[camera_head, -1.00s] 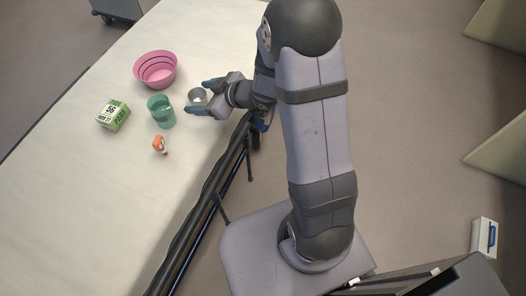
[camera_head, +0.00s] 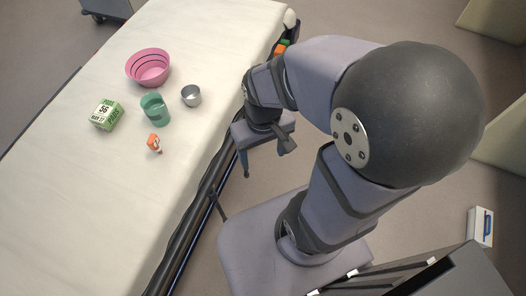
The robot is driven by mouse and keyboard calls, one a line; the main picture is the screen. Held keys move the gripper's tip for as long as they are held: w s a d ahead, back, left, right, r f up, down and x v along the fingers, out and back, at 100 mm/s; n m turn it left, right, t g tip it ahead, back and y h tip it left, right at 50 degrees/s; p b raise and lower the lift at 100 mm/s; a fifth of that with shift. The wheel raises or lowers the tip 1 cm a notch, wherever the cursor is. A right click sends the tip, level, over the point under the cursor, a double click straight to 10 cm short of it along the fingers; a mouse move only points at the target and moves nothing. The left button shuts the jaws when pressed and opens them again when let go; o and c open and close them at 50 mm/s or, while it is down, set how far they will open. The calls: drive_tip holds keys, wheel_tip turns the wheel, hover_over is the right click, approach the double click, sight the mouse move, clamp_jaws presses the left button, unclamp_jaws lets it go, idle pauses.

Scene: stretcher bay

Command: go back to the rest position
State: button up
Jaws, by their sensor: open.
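My gripper (camera_head: 264,163) hangs beside the right edge of the stretcher (camera_head: 60,205), past its side rail. Its fingers point down and stand apart, with nothing seen between them. My arm is folded, its big dark elbow close to the camera. On the stretcher, a small grey metal cup (camera_head: 191,95) stands upright, clear of the gripper.
On the stretcher are a pink bowl (camera_head: 148,67), a green cup (camera_head: 155,109), a green-and-white box (camera_head: 107,114) and a small orange item (camera_head: 154,143). A dark rail (camera_head: 190,228) runs along its edge. A white-and-blue box (camera_head: 480,227) lies at far right.

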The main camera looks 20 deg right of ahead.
wheel_tip(320, 180, up, 17)
drive_tip(key=p, duration=1.7)
drive_tip(key=shift+r, duration=0.2)
